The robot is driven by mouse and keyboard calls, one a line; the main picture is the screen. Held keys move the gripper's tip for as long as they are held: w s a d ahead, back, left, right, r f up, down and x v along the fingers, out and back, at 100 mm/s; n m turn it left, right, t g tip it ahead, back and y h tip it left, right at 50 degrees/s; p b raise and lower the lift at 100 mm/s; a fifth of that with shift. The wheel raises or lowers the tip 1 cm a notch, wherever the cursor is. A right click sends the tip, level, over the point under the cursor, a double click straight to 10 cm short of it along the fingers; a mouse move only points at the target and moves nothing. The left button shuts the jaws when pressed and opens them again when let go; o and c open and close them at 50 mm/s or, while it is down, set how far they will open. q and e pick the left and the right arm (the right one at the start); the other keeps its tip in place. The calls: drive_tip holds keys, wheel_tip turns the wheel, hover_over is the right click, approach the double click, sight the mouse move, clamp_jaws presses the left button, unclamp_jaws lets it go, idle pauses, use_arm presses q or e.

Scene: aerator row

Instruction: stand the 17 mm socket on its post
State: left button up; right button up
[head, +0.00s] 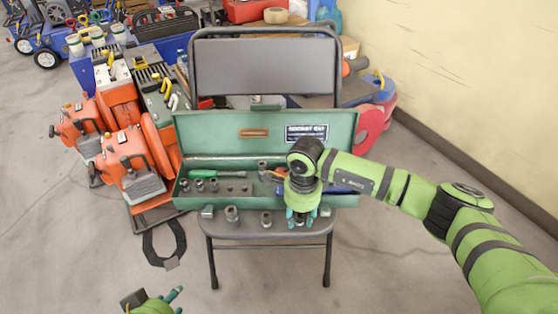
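A green metal socket case (190,162) lies open on a folding chair. Small dark sockets (213,187) stand in a row in its left part, with a taller one (262,167) behind. Larger sockets, such as the one at left (231,213) and a middle one (266,218), stand along the chair's front edge. No size marks are readable, so I cannot tell which is the 17 mm socket or see its post. My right gripper (301,215) points down at the front edge, its fingertips either side of a small grey piece; contact is unclear. My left gripper (177,302) is low at left, empty, fingertips apart.
A green-handled screwdriver (204,174) lies in the case. The case lid (265,133) stands open at the back, before the chair's backrest (264,66). Orange machines (132,165) crowd the left. A black strap (164,243) lies on the floor.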

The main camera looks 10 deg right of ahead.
clamp_jaws()
drive_tip(key=shift+r, duration=0.15)
drive_tip(key=shift+r+p, duration=0.75)
drive_tip(key=shift+r, duration=0.15)
